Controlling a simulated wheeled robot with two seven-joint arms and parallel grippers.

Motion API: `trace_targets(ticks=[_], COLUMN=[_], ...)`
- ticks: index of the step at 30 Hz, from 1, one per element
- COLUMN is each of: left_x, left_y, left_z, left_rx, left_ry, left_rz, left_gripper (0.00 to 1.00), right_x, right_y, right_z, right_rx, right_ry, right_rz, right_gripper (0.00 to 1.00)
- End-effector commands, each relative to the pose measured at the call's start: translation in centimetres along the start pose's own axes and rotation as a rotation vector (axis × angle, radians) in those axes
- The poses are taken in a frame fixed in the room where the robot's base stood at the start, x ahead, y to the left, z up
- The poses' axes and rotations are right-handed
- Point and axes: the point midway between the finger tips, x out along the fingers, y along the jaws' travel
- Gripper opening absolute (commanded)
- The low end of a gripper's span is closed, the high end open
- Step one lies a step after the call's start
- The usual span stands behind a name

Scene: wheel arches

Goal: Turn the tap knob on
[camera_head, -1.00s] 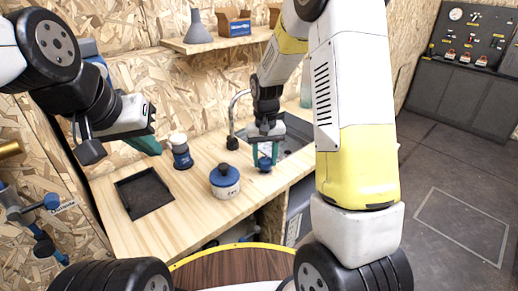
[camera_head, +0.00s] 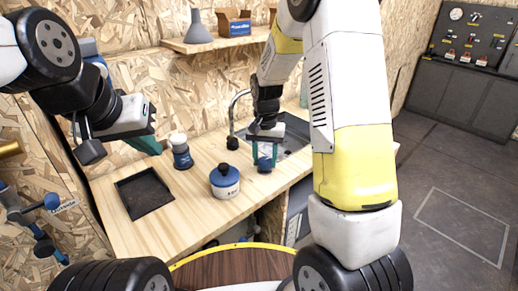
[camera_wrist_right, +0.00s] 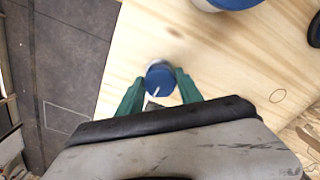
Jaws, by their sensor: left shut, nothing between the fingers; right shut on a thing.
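The tap knob (camera_head: 264,165) is a small blue round knob on the wooden counter, in front of the sink. In the right wrist view the knob (camera_wrist_right: 160,78) shows a white line on its top, between green fingertips. My right gripper (camera_head: 265,158) reaches down from above and is shut on the knob; it also shows in the right wrist view (camera_wrist_right: 160,90). The curved metal tap (camera_head: 234,110) stands behind it at the sink (camera_head: 293,135). My left gripper (camera_head: 150,145) is shut and empty, above the counter's left part.
A blue and white round canister (camera_head: 225,181) stands left of the knob. A blue and white bottle (camera_head: 181,152) and a black square tray (camera_head: 144,193) are further left. A shelf (camera_head: 215,43) with a grey cone and a box hangs behind. The counter's front edge is close to the knob.

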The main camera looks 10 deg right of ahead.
Motion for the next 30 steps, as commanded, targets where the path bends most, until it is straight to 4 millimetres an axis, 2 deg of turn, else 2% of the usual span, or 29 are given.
trace_targets(ticks=[4, 5, 8, 19, 30], left_x=[0.0, 0.0, 0.0, 0.0, 0.0], left_y=[0.0, 0.0, 0.0, 0.0, 0.0], left_z=[0.0, 0.0, 0.0, 0.0, 0.0], left_rx=[0.0, 0.0, 0.0, 0.0, 0.0], left_ry=[0.0, 0.0, 0.0, 0.0, 0.0], left_rz=[0.0, 0.0, 0.0, 0.0, 0.0], left_gripper=[0.0, 0.0, 0.0, 0.0, 0.0], right_x=[-0.1, -0.1, -0.1, -0.5, -6.3], right_y=[0.0, 0.0, 0.0, 0.0, -0.1], right_z=[-0.1, -0.1, -0.1, -0.1, -0.1], right_rx=[0.002, 0.002, 0.002, 0.0, 0.001], right_ry=[0.004, 0.004, 0.003, 0.002, 0.005], right_rz=[-0.002, -0.002, -0.002, -0.002, -0.004], right_gripper=[0.02, 0.46, 0.64, 0.64, 0.64])
